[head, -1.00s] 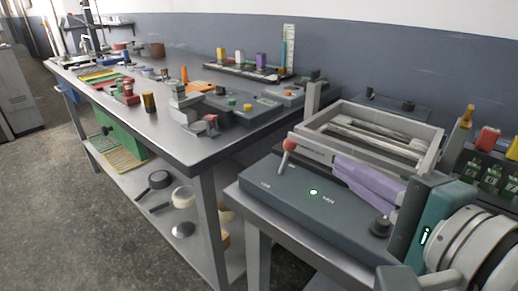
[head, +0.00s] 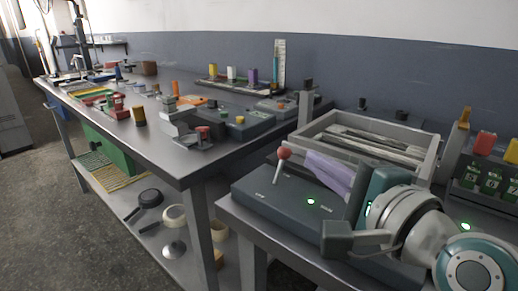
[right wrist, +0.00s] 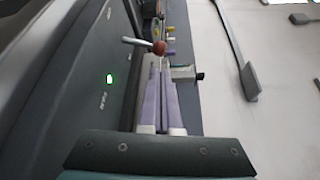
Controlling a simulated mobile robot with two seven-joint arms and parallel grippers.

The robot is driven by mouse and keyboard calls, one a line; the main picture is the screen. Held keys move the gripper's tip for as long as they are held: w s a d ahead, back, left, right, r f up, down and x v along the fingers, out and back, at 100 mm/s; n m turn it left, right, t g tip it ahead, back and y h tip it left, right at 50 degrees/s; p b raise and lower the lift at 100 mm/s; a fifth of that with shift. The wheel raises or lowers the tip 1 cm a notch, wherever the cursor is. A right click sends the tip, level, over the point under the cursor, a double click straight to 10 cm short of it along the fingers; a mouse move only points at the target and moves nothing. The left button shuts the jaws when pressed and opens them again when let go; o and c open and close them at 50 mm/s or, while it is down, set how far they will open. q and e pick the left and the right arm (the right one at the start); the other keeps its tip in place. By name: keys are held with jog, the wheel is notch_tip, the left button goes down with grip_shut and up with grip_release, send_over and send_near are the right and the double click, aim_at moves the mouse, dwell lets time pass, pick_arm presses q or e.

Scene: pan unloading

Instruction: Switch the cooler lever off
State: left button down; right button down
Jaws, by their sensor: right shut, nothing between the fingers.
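The lever (head: 279,169) is a thin pale stick with a red ball on top, rising from a dark grey box (head: 262,194). It leans slightly right in the head view. A green light (head: 311,201) glows on the box top beside small lettering I cannot read surely. My right gripper (head: 309,158) has purple fingers, shut and empty, with their tips just right of the ball. In the right wrist view the fingertips (right wrist: 160,68) point at the red ball (right wrist: 159,48) of the lever; I cannot tell whether they touch. My left gripper is not in view.
A grey open tray (head: 420,140) with bars inside stands behind the box. A panel with red and yellow blocks (head: 484,145) is at the right. A long steel bench (head: 185,165) with several small items stands at the left, with a gap between the tables.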

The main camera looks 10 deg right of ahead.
aim_at(280, 165)
jog(key=shift+b+x, duration=0.35)
jog(key=shift+x, duration=1.8)
